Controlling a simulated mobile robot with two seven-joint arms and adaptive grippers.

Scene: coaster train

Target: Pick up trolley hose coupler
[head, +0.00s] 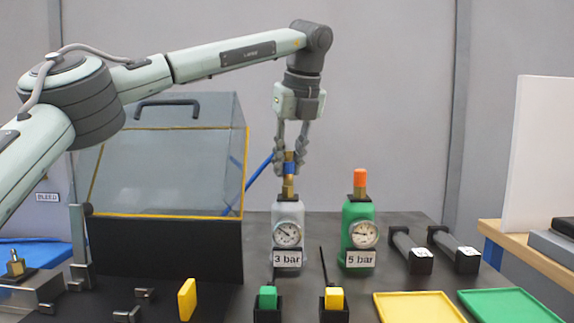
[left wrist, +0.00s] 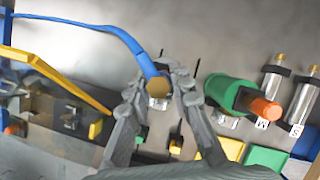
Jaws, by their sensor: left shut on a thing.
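The trolley hose coupler (head: 290,158) is a brass piece with a blue band, and a blue hose (head: 260,172) runs off it to the lower left. My left gripper (head: 291,168) points down and is shut around it, directly above the grey 3 bar bottle (head: 287,212). Brass shows between the fingers and the bottle's top; I cannot tell whether coupler and bottle are joined. In the left wrist view the coupler's round brass end (left wrist: 158,87) shows between the fingertips, with the blue hose (left wrist: 100,26) leading up left. My right gripper is not in view.
A green 5 bar bottle (head: 358,215) with an orange cap stands just right. A clear-topped cabinet (head: 170,250) stands left. Black-ended cylinders (head: 409,250), a yellow tray (head: 418,307) and a green tray (head: 508,305) lie right. Green (head: 268,298) and yellow (head: 334,298) blocks are in front.

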